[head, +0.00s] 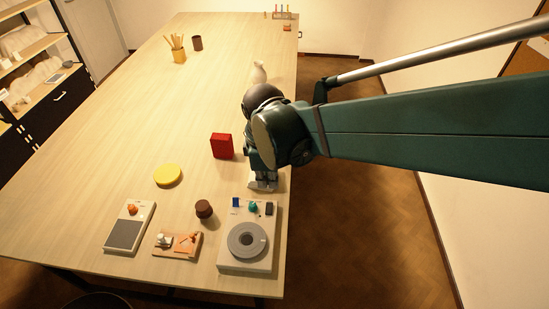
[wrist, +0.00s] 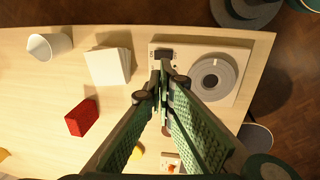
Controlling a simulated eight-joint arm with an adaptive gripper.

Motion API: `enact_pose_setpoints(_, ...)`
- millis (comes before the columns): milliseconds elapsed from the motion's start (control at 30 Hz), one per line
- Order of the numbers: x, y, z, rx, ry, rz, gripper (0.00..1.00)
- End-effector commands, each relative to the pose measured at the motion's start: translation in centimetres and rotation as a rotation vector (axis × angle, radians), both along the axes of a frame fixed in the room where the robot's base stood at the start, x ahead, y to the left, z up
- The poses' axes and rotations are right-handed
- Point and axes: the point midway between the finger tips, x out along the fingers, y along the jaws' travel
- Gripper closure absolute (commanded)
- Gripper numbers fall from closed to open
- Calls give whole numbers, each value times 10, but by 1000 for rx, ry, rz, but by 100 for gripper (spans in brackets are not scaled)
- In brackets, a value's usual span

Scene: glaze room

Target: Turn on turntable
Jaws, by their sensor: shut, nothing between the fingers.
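The turntable (head: 233,262) is a pale box at the table's front right corner, with a grey round platter (head: 247,240). Along its back edge are a blue control (head: 236,202), a green control (head: 253,207) and a black control (head: 269,208). In the wrist view the turntable (wrist: 240,60) is at upper right, with the black control (wrist: 164,53) just beyond my fingertips. My gripper (wrist: 164,72) is shut and empty over the control edge. Its fingers hide the blue and green controls there, and I cannot tell whether they touch anything.
Left of the turntable are a small brown pot (head: 204,208), a small board with parts (head: 177,243) and a grey-white device with an orange knob (head: 130,227). A yellow disc (head: 168,175) and a red block (head: 222,146) lie behind.

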Motion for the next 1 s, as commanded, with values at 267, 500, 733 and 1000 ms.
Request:
enact_pose_setpoints(267,0,0,0,0,0,0,100)
enact_pose_setpoints(500,2,0,-7,0,0,0,100)
enact_pose_setpoints(733,4,0,-27,0,0,0,100)
enact_pose_setpoints(1000,8,0,-57,0,0,0,100)
